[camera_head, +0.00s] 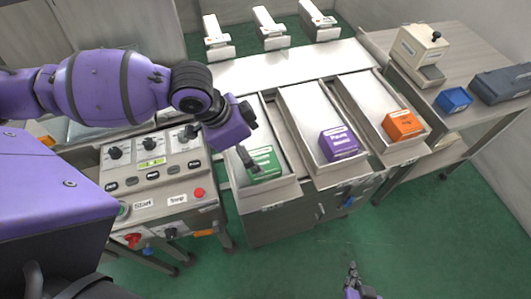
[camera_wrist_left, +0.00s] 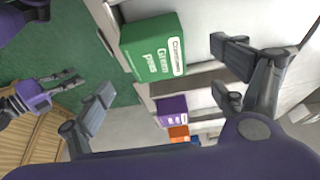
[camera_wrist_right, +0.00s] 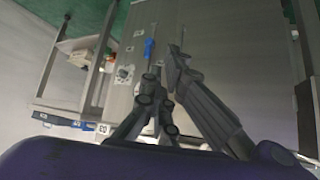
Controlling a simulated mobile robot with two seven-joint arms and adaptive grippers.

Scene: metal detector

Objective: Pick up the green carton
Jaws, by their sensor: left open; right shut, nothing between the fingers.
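The green carton (camera_head: 265,163) lies in the front end of the leftmost metal tray in the head view. In the left wrist view the green carton (camera_wrist_left: 152,48) shows its labelled face, apart from the fingers. My left gripper (camera_head: 243,166) is open and empty above the left part of that tray, close beside the carton. Its spread fingers (camera_wrist_left: 165,85) also show in the left wrist view, with the carton beyond the gap between them. My right gripper (camera_head: 353,270) is shut and empty, low over the green floor in front of the trays. Its closed fingers show in the right wrist view (camera_wrist_right: 172,75).
A purple carton (camera_head: 340,143) and an orange carton (camera_head: 403,125) lie in the neighbouring trays, separated by raised walls. A control panel (camera_head: 152,170) with knobs and buttons stands left of the green carton's tray.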

